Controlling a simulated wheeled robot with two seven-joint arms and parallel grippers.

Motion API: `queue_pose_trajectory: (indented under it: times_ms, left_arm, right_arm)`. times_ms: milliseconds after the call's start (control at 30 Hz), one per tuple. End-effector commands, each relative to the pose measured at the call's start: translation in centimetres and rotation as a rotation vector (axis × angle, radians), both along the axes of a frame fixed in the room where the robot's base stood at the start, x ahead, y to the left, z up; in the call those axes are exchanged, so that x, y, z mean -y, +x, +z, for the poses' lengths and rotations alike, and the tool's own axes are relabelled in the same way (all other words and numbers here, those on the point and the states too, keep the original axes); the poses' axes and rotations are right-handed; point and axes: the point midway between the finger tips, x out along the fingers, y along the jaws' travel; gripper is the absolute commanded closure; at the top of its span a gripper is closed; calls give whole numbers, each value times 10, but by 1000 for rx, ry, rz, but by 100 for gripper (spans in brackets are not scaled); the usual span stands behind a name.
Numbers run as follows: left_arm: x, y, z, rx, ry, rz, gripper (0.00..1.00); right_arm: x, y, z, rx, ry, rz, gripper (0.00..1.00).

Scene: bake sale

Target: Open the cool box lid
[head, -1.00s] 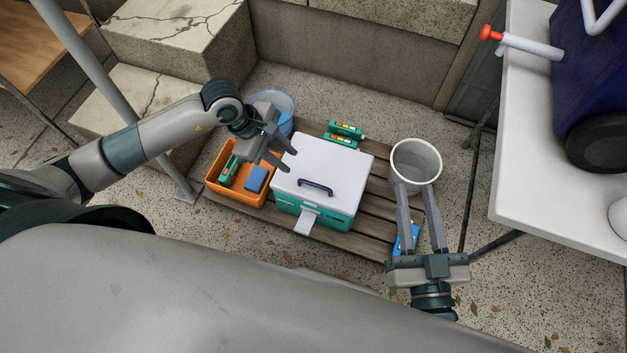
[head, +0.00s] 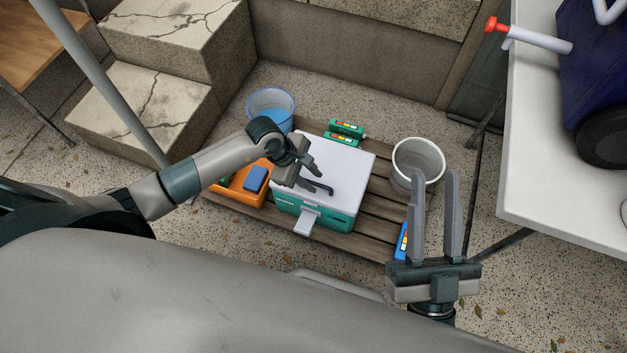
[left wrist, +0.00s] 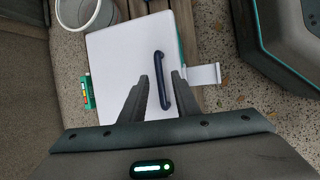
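The cool box (head: 315,215) is teal with a flat white lid (head: 345,170), which lies shut. A dark handle (head: 317,188) stands on the lid, and a white latch tab (head: 307,220) sticks out at the front. In the left wrist view the handle (left wrist: 162,80) lies ahead of and between the fingers. My left gripper (head: 316,180) is over the lid near the handle; in the left wrist view its fingers (left wrist: 160,90) are apart with nothing clearly held. My right gripper (head: 433,190) is open and empty, right of the box.
The box stands on a wooden pallet (head: 375,225). An orange crate (head: 235,192) with a blue block (head: 256,178) is left of it, and a blue bucket (head: 270,100) is behind left. A white bucket (head: 418,160) is right. A white table (head: 560,190) bounds the right side.

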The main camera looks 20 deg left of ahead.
Motion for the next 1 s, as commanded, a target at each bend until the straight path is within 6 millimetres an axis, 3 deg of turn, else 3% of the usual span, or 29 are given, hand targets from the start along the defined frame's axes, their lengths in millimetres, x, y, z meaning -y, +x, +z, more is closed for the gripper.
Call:
queue_pose_trajectory:
  times_ms: [200, 500, 633, 1000]
  left_arm:
    - [5, 2, -12, 0, 0, 1, 71]
    - [5, 2, -12, 0, 1, 0, 71]
    - [5, 2, -12, 0, 1, 0, 100]
    - [5, 4, -9, -12, 1, 1, 100]
  right_arm:
    - [3, 1, 7, 40, 11, -7, 69]
    - [4, 0, 8, 44, 13, -8, 69]
    - [4, 0, 8, 44, 13, -8, 69]
    - [3, 1, 8, 39, 10, -6, 69]
